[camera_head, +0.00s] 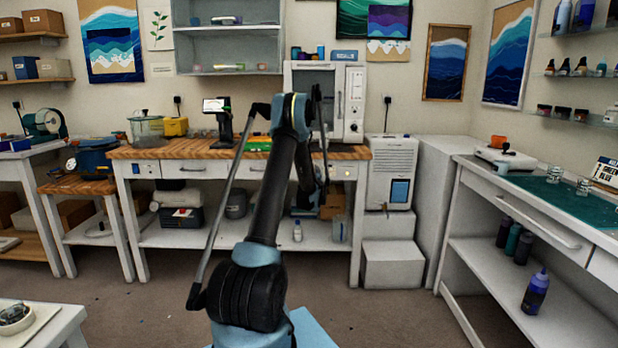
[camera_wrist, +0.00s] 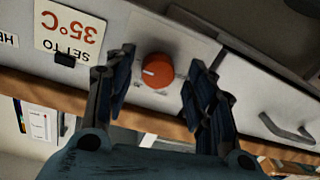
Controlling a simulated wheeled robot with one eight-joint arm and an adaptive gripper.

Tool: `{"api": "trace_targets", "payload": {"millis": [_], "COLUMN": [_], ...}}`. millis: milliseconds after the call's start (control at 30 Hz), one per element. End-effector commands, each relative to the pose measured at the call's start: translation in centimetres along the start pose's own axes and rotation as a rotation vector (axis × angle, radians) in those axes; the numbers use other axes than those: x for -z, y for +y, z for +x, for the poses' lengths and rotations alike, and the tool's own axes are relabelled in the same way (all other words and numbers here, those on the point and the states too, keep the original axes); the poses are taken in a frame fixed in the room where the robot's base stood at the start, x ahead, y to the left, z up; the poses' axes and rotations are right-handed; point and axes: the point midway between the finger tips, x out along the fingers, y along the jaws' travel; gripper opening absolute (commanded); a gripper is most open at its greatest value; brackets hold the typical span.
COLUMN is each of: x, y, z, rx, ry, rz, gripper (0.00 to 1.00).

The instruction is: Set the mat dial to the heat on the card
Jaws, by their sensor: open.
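An orange-red round dial (camera_wrist: 158,70) with a white pointer mark sits on a pale panel in the wrist view. The mark lies on its left side in that picture. A scale around the dial is too small to read. A cream card (camera_wrist: 68,30) left of the dial reads "SET TO 35°C", upside down in this view. My gripper (camera_wrist: 158,62) is open and empty, one finger on each side of the dial; whether either touches it cannot be told. In the head view my arm hides the dial and the gripper.
The wooden-topped workbench (camera_head: 215,153) stands ahead, with a white oven-like cabinet (camera_head: 354,105) at its right end. A drawer handle (camera_wrist: 286,129) is right of the dial. Another bench (camera_head: 470,212) stands to the right. The floor (camera_head: 330,305) in front is clear.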

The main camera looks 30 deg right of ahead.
Motion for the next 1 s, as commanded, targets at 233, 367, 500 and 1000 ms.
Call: {"api": "trace_targets", "payload": {"millis": [233,367,500,1000], "x": [0.0,0.0,-0.1,-0.1], "y": [0.0,0.0,-0.1,-0.2], "z": [-3.2,-5.8,-8.3,-11.7], "rx": [-0.001,-0.002,0.000,0.001], "ry": [-0.001,-0.001,-0.001,-0.001], "rz": [0.000,-0.001,-0.001,-0.001], "gripper": [0.50,0.50,0.50,0.50]}}
